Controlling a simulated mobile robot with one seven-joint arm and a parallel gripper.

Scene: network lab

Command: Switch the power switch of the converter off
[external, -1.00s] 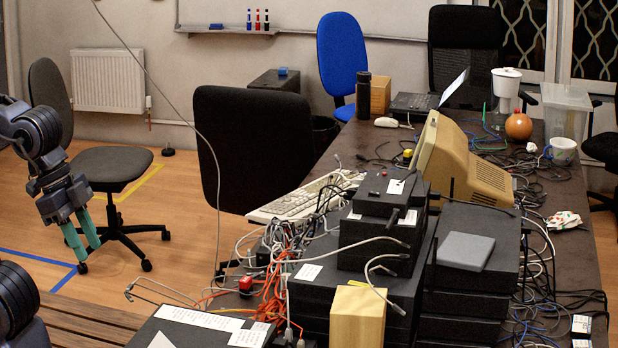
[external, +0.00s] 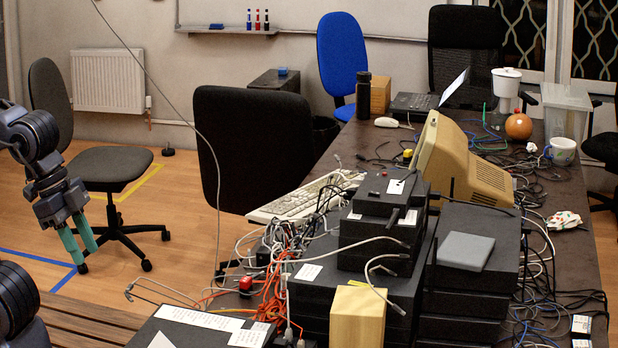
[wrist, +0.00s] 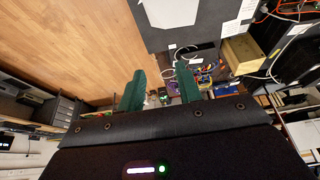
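My gripper (external: 88,256) hangs at the far left of the external view, fingers pointing down, well away from the table. Its two teal fingers are apart with nothing between them. They also stand apart in the wrist view (wrist: 160,75). Several dark boxes are stacked on the table; a small black box (external: 392,196) with white labels tops the middle stack. I cannot tell for certain which box is the converter, and no power switch can be made out clearly.
Tangled cables and a red button (external: 245,283) lie left of the stacks. A wooden block (external: 357,318) stands in front. A beige monitor (external: 465,165) and a keyboard (external: 300,200) are behind. Open floor (external: 190,255) lies between my gripper and the table.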

